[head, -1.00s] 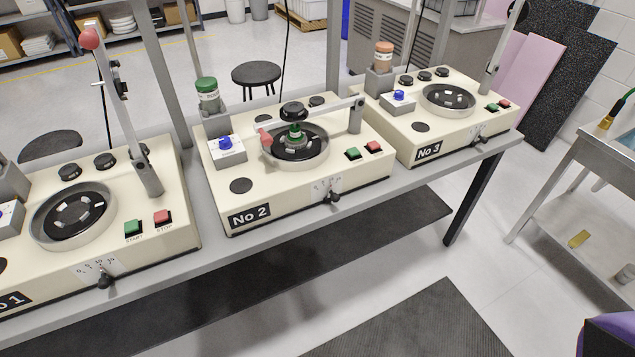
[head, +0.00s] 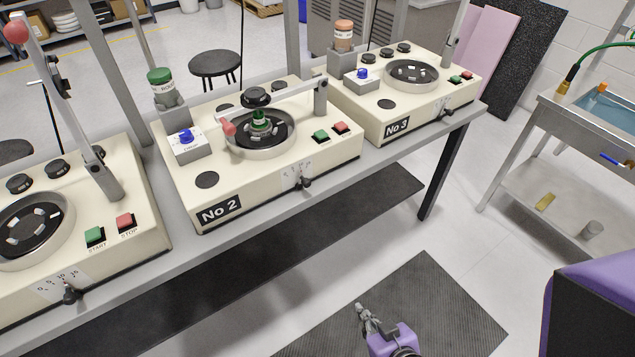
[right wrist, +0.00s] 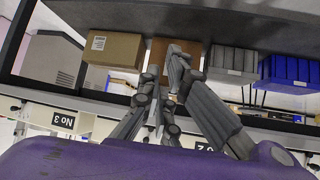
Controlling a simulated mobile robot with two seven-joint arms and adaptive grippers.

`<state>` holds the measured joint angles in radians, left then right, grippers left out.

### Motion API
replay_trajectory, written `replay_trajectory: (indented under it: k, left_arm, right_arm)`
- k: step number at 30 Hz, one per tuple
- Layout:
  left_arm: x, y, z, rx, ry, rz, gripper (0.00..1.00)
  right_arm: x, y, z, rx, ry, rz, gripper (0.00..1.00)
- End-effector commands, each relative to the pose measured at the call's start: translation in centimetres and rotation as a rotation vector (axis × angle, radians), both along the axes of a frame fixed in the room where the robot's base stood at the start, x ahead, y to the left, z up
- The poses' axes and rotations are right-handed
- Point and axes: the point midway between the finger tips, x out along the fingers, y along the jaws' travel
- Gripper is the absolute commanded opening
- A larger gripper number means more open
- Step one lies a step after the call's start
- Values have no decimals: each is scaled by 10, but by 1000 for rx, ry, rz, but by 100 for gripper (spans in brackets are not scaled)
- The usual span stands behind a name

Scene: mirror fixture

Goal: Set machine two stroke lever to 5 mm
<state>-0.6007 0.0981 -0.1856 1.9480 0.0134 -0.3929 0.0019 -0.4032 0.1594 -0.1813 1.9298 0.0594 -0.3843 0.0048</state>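Machine two (head: 250,190), a cream box labelled No 2, stands in the middle of the bench in the head view. Its stroke lever is a small black knob (head: 306,183) on the front face, below a white scale plate (head: 297,174). The scale marks are too small to read, so I cannot tell its setting. My right gripper (head: 362,309) is low in front of the bench, over the floor mat, well apart from the lever. In the right wrist view its fingers (right wrist: 164,65) come close together at the tips with nothing visible held; whether they are shut is unclear. My left gripper is out of view.
Machine one (head: 100,200) is on the left and machine three (head: 420,105) on the right of the bench (head: 235,222). A metal sink stand (head: 560,150) is at the far right. The floor mat (head: 440,310) before the bench is clear.

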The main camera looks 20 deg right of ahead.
Motion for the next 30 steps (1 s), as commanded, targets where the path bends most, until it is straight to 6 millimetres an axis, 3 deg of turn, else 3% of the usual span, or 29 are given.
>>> replay_trajectory:
  k: [1,6,9,12,15,20,26,30]
  left_arm:
    - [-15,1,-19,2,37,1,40]
    - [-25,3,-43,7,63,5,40]
    - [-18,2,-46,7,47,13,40]
    - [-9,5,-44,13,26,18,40]
    - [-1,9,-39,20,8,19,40]
    - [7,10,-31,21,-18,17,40]
    - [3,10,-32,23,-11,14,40]
    - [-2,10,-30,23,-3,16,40]
  right_arm:
    - [33,1,-5,42,-42,13,0]
    - [144,6,34,406,-214,-76,0]
    - [201,1,69,702,-292,-164,0]
    - [239,-11,102,1013,-332,-269,0]
    - [253,-27,121,1268,-338,-374,0]
    - [255,-42,132,1529,-331,-490,0]
    - [266,-41,136,1588,-325,-507,0]
    - [288,-37,137,1585,-326,-506,0]
